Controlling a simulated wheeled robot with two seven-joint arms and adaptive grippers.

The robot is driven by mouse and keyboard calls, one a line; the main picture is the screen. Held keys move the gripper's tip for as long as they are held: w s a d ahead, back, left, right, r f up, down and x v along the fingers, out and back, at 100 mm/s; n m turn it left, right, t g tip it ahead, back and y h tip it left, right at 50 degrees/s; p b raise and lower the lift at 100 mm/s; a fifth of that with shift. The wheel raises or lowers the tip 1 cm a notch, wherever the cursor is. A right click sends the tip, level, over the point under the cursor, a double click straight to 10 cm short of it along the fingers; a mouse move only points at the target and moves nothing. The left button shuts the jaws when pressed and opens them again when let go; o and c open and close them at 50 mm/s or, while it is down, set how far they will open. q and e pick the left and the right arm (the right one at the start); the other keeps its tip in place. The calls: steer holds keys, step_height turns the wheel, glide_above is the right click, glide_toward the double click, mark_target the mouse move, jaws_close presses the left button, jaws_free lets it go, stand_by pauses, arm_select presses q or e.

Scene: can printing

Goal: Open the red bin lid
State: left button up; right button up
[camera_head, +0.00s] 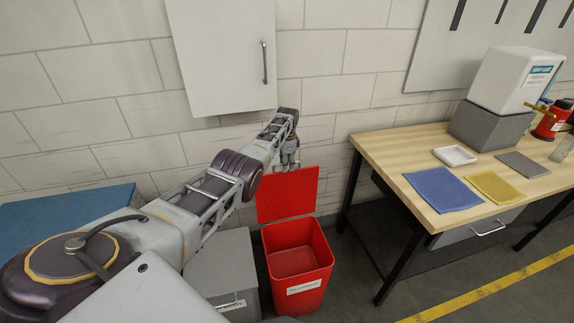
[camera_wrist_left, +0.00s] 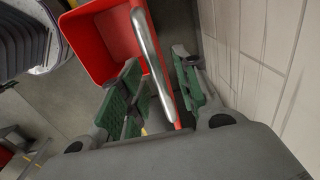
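The red bin (camera_head: 297,262) stands on the floor between a grey box and the table, its top open so the inside shows. Its red lid (camera_head: 288,197) stands raised at the back, near the wall. My left gripper (camera_head: 289,167) is at the lid's top edge, pointing down. In the left wrist view the green-padded fingers (camera_wrist_left: 160,82) are apart, with a silver bar (camera_wrist_left: 150,45) and a red edge of the lid between them. I cannot tell whether the fingers touch the lid. The red bin (camera_wrist_left: 105,42) lies beyond them. My right gripper is not in view.
A wooden table (camera_head: 380,150) with a blue cloth (camera_head: 442,190), a yellow cloth (camera_head: 494,187) and a white tray (camera_head: 455,155) is right of the bin. A grey box (camera_head: 222,262) stands left. A white wall cabinet (camera_head: 222,55) hangs above.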

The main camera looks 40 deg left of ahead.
arm_select(q)
step_height(320, 180, up, 12)
steer(key=shift+f, duration=0.15)
stand_by(0.7)
steer(key=shift+s+d, duration=0.1)
stand_by(0.4)
